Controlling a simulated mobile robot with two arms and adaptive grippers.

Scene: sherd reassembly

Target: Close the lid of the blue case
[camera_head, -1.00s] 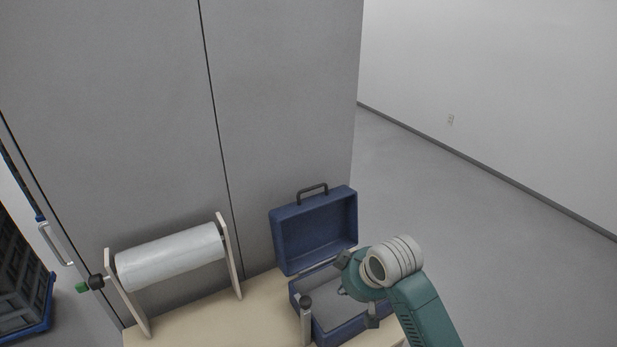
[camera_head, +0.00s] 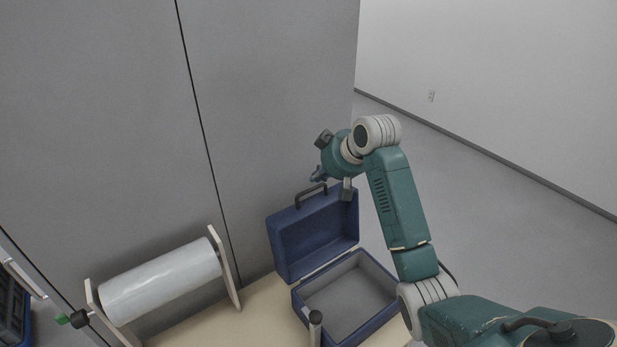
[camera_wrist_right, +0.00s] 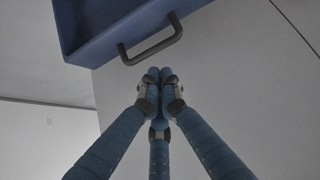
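The blue case (camera_head: 381,323) stands on the table with its lid (camera_head: 312,232) open and raised at the back. Its grey inside is bare. A dark handle (camera_head: 311,195) is on the lid's upper edge; it also shows in the right wrist view (camera_wrist_right: 150,46) along with the blue lid (camera_wrist_right: 105,25). My right gripper (camera_head: 319,176) is above the lid, close to the handle. In the wrist view its fingertips (camera_wrist_right: 160,76) are together, with nothing seen between them, just below the handle and seemingly apart from it. My left gripper is in no view.
A white roll (camera_head: 162,282) in a stand is on the table left of the case. A short post (camera_head: 315,328) with a dark top stands at the case's front left. A grey panel (camera_head: 270,90) rises behind the table. Open floor lies to the right.

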